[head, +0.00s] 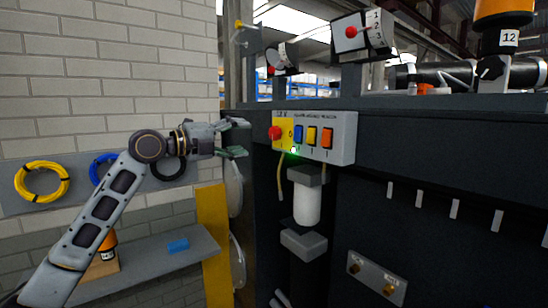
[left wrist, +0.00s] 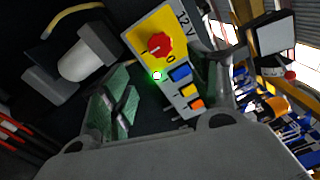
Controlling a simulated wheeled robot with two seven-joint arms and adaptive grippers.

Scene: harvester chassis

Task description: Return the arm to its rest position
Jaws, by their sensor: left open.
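My left arm comes in from the left in the head view. Its gripper (head: 240,138) is open and empty, in front of the left end of the control box (head: 343,136). In the left wrist view, the green-padded fingers of the left gripper (left wrist: 160,100) are spread, with the control box (left wrist: 147,38) seen beyond and between them. The box has a red knob (head: 275,133) on a yellow plate, a lit green lamp (head: 293,150), and blue, yellow and orange switches. My right gripper is in neither view.
The dark chassis (head: 450,150) fills the right side. A white filter cylinder (head: 306,203) hangs below the box. A grey shelf (head: 150,265) with a blue item (head: 178,246) lies below my left arm. Yellow coil (head: 41,182) hangs on the brick wall. A yellow post (head: 214,245) stands beside the chassis.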

